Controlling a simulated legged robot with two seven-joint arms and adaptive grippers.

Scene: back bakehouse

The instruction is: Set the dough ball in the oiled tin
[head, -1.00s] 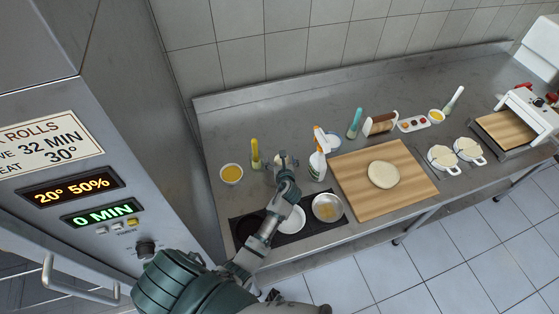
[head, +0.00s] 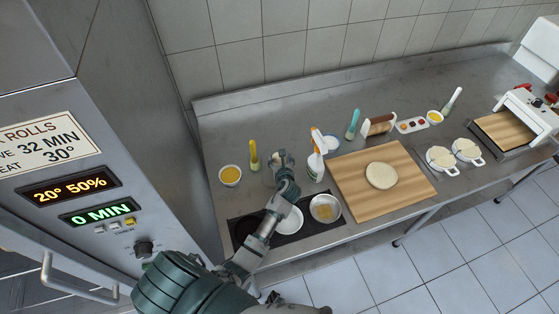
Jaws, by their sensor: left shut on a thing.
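My left gripper (head: 282,159) is over the counter, between a yellow-handled brush and a spray bottle. It is shut on a small pale thing, mostly hidden by the fingers; I cannot tell for sure whether it is the dough ball. A pale round of dough (head: 381,175) lies on the wooden board (head: 345,190). My right gripper is not in view.
A yellow bowl (head: 230,175), the yellow-handled brush (head: 254,157) and the spray bottle (head: 316,162) stand close to my gripper. Two white handled cups (head: 441,158) are right of the board. A tall oven (head: 150,150) bounds the left.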

